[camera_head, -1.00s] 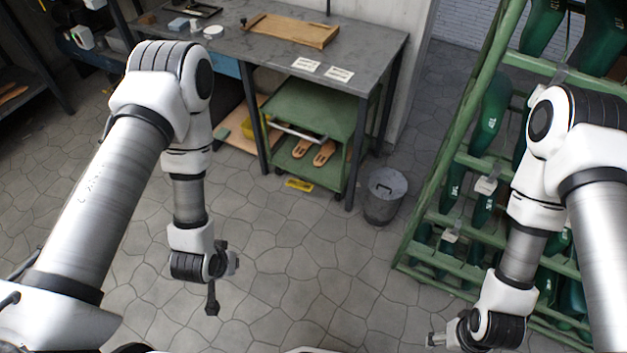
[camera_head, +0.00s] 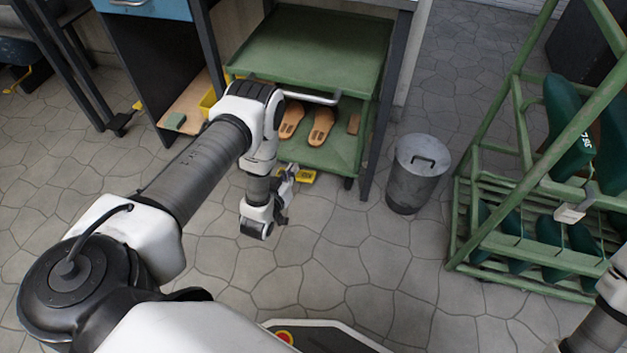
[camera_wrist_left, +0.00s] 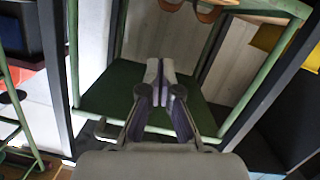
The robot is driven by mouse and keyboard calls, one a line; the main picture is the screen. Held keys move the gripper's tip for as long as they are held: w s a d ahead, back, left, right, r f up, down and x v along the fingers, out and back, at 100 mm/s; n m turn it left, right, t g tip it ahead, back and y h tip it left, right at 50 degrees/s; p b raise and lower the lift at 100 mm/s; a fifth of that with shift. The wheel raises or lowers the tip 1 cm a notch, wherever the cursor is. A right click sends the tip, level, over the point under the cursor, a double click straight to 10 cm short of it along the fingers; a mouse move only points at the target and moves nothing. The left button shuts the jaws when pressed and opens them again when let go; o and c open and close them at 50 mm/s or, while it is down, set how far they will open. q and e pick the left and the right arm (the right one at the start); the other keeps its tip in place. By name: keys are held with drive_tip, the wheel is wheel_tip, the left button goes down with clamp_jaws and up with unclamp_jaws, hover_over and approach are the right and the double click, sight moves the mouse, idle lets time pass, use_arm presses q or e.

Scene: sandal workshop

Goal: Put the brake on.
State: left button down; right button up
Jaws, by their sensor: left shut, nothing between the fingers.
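The green cart (camera_head: 315,45) stands under the workbench, with a pair of tan sandals (camera_head: 321,125) on its lower shelf. A yellow pedal (camera_head: 307,177), which looks like the brake, sits low at the cart's front edge, partly hidden by my left gripper. My left gripper (camera_head: 289,172) is shut and empty, close beside the pedal's left end; I cannot tell whether it touches. My right gripper is outside the views.
A grey metal bin (camera_head: 416,172) stands right of the cart, beyond the bench leg (camera_head: 383,110). A green rack (camera_head: 500,235) with dark green forms is at the right. A yellow box (camera_head: 208,102) sits left of the cart. The stone floor in front is clear.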

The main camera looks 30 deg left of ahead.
use_arm(q)
wheel_tip(320, 180, down, 6)
drive_tip(key=s+b, duration=0.2)
drive_tip(key=shift+s+a+f+g, duration=0.2)
drive_tip(key=shift+a+f+g, duration=0.05)
drive_tip(key=shift+a+g, duration=0.05)
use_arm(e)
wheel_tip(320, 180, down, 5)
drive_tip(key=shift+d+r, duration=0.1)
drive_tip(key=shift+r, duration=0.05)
use_arm(q)
drive_tip(key=b, duration=0.7)
hover_over(300, 180)
wheel_tip(300, 180, down, 3)
drive_tip(key=f+b, duration=0.1)
drive_tip(key=f, duration=0.2)
drive_tip(key=shift+d+f+b, duration=0.2)
drive_tip(key=shift+d+b, duration=0.15)
drive_tip(key=shift+d, duration=0.05)
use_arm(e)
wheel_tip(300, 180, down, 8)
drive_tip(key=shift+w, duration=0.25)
use_arm(q)
drive_tip(key=shift+s+r, duration=0.1)
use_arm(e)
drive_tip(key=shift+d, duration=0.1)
